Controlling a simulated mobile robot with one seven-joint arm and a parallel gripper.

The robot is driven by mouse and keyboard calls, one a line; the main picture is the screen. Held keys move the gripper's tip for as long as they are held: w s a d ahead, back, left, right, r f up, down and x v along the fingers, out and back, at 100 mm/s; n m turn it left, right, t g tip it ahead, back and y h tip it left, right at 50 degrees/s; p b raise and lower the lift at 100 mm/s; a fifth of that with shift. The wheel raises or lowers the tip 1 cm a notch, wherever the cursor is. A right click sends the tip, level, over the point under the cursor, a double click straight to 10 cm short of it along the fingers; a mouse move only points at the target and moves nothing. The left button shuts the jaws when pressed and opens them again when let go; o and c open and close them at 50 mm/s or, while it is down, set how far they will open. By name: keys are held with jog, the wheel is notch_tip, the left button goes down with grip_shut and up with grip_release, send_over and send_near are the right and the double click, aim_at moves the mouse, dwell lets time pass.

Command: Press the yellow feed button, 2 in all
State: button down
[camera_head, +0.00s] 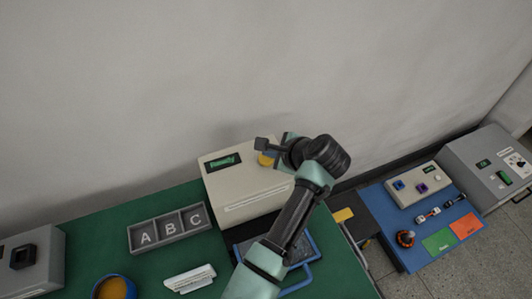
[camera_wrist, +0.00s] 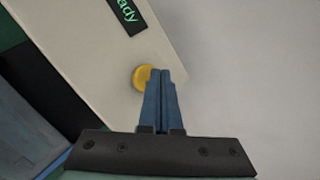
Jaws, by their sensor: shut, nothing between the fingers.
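The yellow feed button (camera_head: 265,159) is a round button on top of a beige machine (camera_head: 238,190), to the right of its small screen (camera_head: 222,162) with green letters. In the wrist view the yellow button (camera_wrist: 141,78) shows just left of the tips of my gripper (camera_wrist: 160,72). The blue fingers are shut together with nothing between them and cover the button's right edge. I cannot tell whether the fingertips touch the button. In the head view my arm reaches over the machine's right side, and the fingertips are hard to make out.
A grey tray (camera_head: 134,240) marked A, B, C, a blue bowl (camera_head: 97,289) with orange contents and a white ribbed piece (camera_head: 190,279) are on the green table. A blue-framed tray (camera_head: 314,272) lies by my arm. A blue bench (camera_head: 376,208) with a control box (camera_head: 412,185) stands right.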

aim_at(270, 160)
jog(key=shift+r, duration=0.25)
notch_tip(270, 160, up, 5)
jog(key=p, duration=0.5)
jog(key=shift+r, duration=0.1)
dwell(0.3)
jog(key=shift+d, duration=0.1)
dwell(0.4)
